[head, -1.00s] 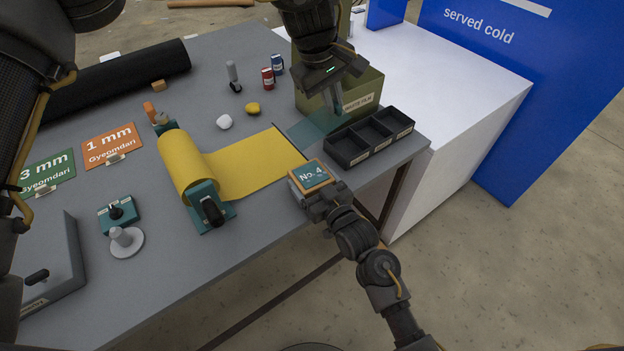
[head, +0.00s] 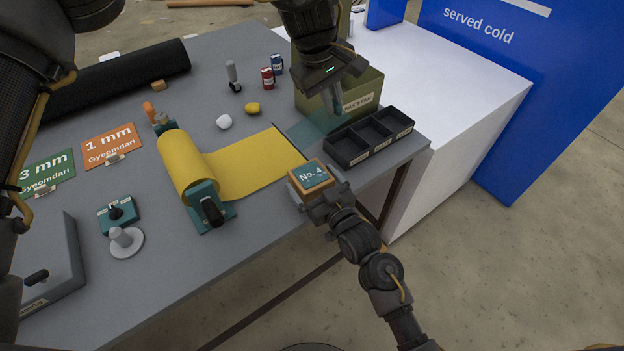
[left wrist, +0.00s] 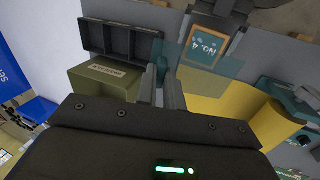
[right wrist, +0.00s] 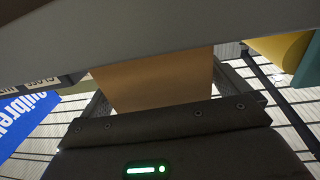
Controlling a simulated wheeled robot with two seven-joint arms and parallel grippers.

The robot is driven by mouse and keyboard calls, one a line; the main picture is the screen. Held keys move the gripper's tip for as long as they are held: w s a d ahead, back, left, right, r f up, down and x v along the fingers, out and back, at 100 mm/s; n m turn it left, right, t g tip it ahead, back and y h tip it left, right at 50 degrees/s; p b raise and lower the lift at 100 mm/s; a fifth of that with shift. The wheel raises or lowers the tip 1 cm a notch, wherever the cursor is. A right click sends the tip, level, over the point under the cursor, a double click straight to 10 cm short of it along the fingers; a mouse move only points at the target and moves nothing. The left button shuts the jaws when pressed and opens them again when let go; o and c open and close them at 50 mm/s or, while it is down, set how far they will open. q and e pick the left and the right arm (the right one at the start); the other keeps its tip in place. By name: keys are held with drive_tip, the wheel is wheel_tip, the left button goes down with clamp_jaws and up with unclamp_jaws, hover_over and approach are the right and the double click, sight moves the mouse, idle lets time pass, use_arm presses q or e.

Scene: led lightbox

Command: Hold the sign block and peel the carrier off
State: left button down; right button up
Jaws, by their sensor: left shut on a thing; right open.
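The sign block (head: 312,176), wood-coloured with a teal "No. 4" face, is at the table's front edge, and it also shows in the left wrist view (left wrist: 206,45). My right gripper (head: 322,200) is at its near side and open. In the right wrist view the block's wooden underside (right wrist: 155,82) lies between the fingers; contact cannot be told. My left gripper (head: 333,108) is shut on the translucent teal carrier (left wrist: 215,62) beside the olive waste bin. The carrier in the head view (head: 305,133) is apart from the block's face, which shows bare lettering.
The olive waste-film bin (head: 362,92) stands behind a black three-part tray (head: 370,138). A yellow roll (head: 180,165) on a teal stand has its sheet spread toward the block. Floor is free in front of the table.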

sight(303, 137)
drive_tip(key=v, duration=1.1)
